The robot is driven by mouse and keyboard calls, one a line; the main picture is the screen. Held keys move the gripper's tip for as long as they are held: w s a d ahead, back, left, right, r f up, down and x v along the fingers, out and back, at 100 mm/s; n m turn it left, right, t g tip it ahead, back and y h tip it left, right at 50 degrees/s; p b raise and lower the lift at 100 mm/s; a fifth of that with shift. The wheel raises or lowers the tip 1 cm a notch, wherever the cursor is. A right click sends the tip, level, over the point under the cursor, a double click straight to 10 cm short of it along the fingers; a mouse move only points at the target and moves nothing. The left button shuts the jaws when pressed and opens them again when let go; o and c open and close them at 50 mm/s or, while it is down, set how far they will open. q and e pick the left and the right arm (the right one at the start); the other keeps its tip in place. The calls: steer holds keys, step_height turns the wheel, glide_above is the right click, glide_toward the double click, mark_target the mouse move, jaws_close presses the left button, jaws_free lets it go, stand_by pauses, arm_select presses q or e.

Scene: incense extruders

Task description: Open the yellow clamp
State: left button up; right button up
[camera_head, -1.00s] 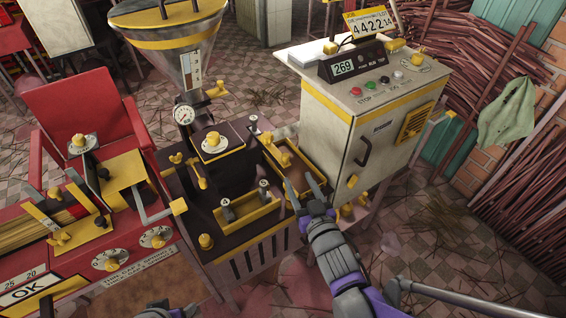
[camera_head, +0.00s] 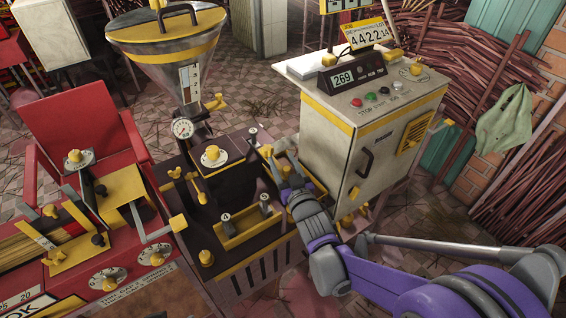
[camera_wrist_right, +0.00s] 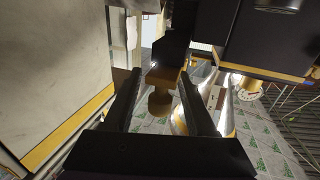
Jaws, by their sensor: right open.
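My right gripper (camera_head: 276,158) is open at the back right of the dark extruder machine (camera_head: 225,185), close to the pale control cabinet. In the right wrist view, a yellow block (camera_wrist_right: 164,75) with a rounded knob (camera_wrist_right: 160,101) shows between the two spread fingers (camera_wrist_right: 157,77). It looks like the yellow clamp, but I cannot tell for sure. I cannot tell whether the fingers touch it. In the head view my gripper and arm hide this spot. My left gripper is out of view.
The control cabinet (camera_head: 340,132) stands just right of my gripper, with a handle and yellow knobs. The funnel hopper (camera_head: 170,50) rises behind the machine on the left. A yellow-edged tray (camera_head: 248,232) holds small parts at the front. A red bench (camera_head: 130,270) stands left.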

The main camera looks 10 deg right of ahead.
jaws_close()
stand_by(1.4)
